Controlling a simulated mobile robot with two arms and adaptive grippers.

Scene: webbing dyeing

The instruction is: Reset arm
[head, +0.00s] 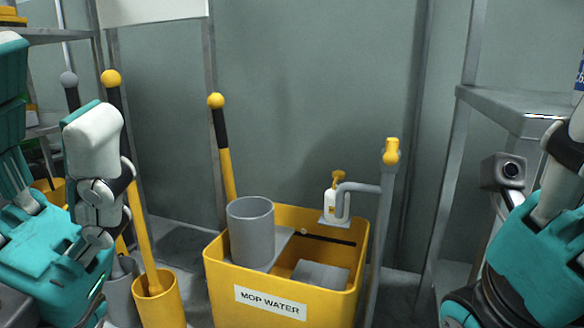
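My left arm comes in along the left edge as teal and white links folded close to my body. My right arm comes in at the lower right edge, also teal, white and dark. No fingers of either gripper show in the head view, so I cannot see whether they hold anything. Neither visible arm part appears to hold an object.
A yellow bin (287,296) labelled MOP WATER stands ahead, with a grey cylinder (250,228) and a small white bottle (330,202). Yellow-handled mops (141,220) stand left in a yellow bucket (160,302). A metal shelf (500,103) is at right.

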